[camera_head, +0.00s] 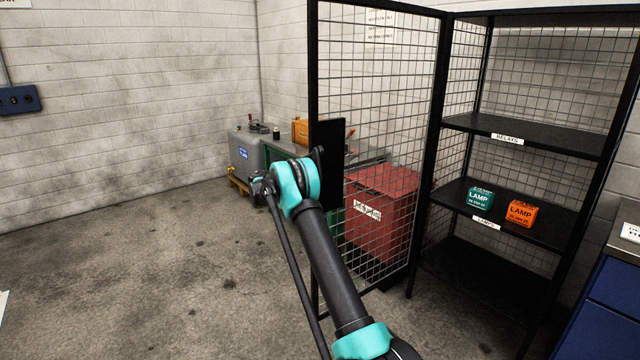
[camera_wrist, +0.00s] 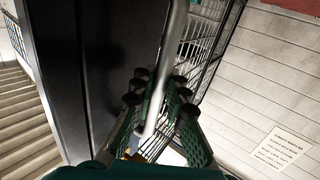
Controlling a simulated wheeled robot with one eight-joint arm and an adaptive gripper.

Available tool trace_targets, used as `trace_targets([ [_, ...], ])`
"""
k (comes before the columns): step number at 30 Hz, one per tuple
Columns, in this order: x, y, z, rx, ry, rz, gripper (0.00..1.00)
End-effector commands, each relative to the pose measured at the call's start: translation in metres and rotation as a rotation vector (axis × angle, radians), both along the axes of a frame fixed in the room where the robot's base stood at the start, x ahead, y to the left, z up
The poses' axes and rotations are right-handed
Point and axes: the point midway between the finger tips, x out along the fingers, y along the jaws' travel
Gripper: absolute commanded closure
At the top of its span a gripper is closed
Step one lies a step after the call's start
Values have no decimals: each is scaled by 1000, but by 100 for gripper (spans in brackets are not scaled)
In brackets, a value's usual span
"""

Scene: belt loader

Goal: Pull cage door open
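The mesh cage door (camera_head: 385,100) stands swung out from the black cage (camera_head: 575,140), leaving the shelves uncovered. A dark plate (camera_head: 328,165) sits on the door's outer edge and also fills the left middle of the wrist view (camera_wrist: 95,70). A pale metal handle bar (camera_wrist: 170,60) runs down between the green fingers of my gripper (camera_wrist: 160,95) in the wrist view. Whether the fingers touch or clamp the bar is unclear. In the head view my wrist is beside the plate and the fingers are hidden.
The cage shelves hold a teal lamp box (camera_head: 481,197) and an orange lamp box (camera_head: 521,213). A red bin (camera_head: 385,205) shows through the mesh. A grey machine (camera_head: 250,150) stands by the back wall. A blue cabinet (camera_head: 605,310) is at right. Floor at left is clear.

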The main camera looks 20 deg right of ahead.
Motion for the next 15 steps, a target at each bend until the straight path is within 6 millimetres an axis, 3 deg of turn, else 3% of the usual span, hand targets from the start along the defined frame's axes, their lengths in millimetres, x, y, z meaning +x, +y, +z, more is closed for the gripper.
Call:
trace_targets([
  [1, 0, -2, 1, -1, 0, -2, 81],
  [5, 0, -2, 1, 0, 0, -2, 66],
  [15, 0, 1, 0, 1, 0, 0, 66],
])
